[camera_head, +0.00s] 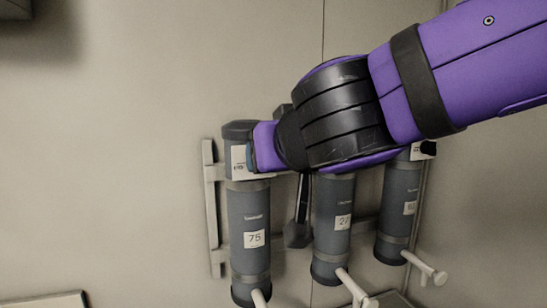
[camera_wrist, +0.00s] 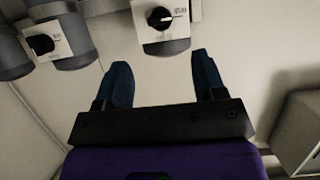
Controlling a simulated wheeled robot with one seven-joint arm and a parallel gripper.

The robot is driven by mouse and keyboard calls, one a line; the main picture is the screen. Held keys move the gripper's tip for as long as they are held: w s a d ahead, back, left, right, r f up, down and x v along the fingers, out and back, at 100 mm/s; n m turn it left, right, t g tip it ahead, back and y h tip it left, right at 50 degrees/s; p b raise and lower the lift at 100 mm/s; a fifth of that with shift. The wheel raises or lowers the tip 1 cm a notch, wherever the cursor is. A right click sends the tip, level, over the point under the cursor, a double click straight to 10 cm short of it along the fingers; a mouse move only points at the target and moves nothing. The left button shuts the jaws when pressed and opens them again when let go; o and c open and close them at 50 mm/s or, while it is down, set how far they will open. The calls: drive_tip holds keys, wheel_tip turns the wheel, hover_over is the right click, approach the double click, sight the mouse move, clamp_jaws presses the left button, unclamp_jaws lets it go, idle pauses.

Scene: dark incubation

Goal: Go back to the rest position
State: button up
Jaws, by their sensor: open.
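My gripper (camera_wrist: 160,62) is open, its two dark blue fingers apart with nothing between them in the wrist view. In that view the gripper points toward a pale wall, just short of a grey cylinder with a white box and black knob (camera_wrist: 162,19). In the head view my purple and black arm reaches in from the right and covers part of a rack of grey cylinders.
A grey cylinder labelled 75 (camera_head: 249,225) hangs on a light rack (camera_head: 213,225), with a second (camera_head: 332,220) and third cylinder (camera_head: 397,215) to its right. White pegs (camera_head: 355,288) stick out below. A pale box (camera_wrist: 301,130) stands at right in the wrist view.

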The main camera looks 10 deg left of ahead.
drive_tip(key=shift+d, duration=0.1)
drive_tip(key=w+d+r+y, duration=0.1)
drive_tip(key=w+d+r, duration=0.1)
drive_tip(key=d, duration=0.6)
drive_tip(key=s+d+f+m+g+h, duration=0.2)
drive_tip(key=s+d+f, duration=0.2)
drive_tip(key=d, duration=0.6)
drive_tip(key=s+d+f+m+g+h, duration=0.2)
drive_tip(key=s+d+f+h, duration=0.1)
drive_tip(key=d, duration=0.8)
drive_tip(key=s+d+f+m+g+h, duration=0.2)
drive_tip(key=s+d+f, duration=0.3)
drive_tip(key=d, duration=0.5)
drive_tip(key=shift+s+d+f+h, duration=0.15)
drive_tip(key=shift+h, duration=0.35)
